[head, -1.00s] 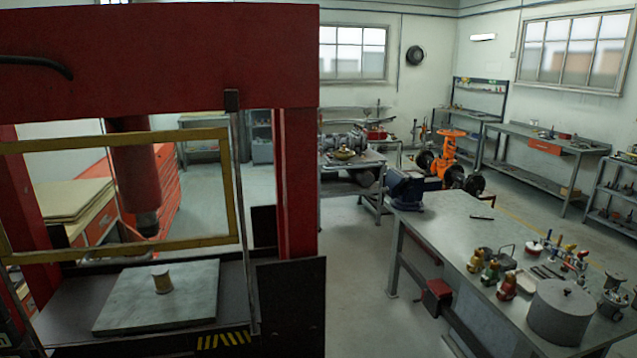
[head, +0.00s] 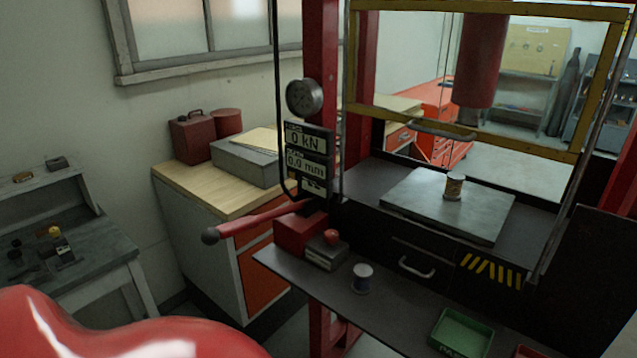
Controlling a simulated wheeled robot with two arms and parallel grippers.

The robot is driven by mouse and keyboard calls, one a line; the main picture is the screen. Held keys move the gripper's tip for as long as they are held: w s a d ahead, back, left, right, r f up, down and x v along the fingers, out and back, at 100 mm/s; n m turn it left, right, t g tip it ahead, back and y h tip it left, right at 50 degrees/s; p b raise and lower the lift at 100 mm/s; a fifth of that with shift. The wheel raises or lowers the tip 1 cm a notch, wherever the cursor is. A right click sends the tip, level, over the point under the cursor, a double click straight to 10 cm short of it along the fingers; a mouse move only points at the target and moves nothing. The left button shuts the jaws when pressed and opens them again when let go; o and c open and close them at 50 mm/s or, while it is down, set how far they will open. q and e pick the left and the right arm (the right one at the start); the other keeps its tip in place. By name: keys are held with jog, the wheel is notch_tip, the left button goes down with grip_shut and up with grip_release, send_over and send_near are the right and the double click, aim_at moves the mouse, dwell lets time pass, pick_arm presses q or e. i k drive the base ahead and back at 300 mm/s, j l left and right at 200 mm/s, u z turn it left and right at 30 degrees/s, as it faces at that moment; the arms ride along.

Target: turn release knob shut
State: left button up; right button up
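A small red round knob (head: 331,237), which looks like the release knob, sits on top of a grey block (head: 326,255) beside the red pump body (head: 297,232) of the press. Whether the knob is open or shut cannot be told. A red pump lever (head: 262,217) with a dark ball end reaches out to the left. A dial gauge (head: 304,97) is above, over a display panel (head: 306,150) reading 0 kN and 0.0 mm. Neither of my grippers is in view.
A dark shelf (head: 385,308) juts out below the knob, holding a small spool-like cylinder (head: 362,279) and a green tray (head: 462,333). The press bed holds a grey plate (head: 425,205) with a small cylinder (head: 454,186) on it. A wooden-topped cabinet (head: 190,190) stands behind the lever.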

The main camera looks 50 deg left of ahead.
aim_at(332, 237)
jog(key=u, duration=1.65)
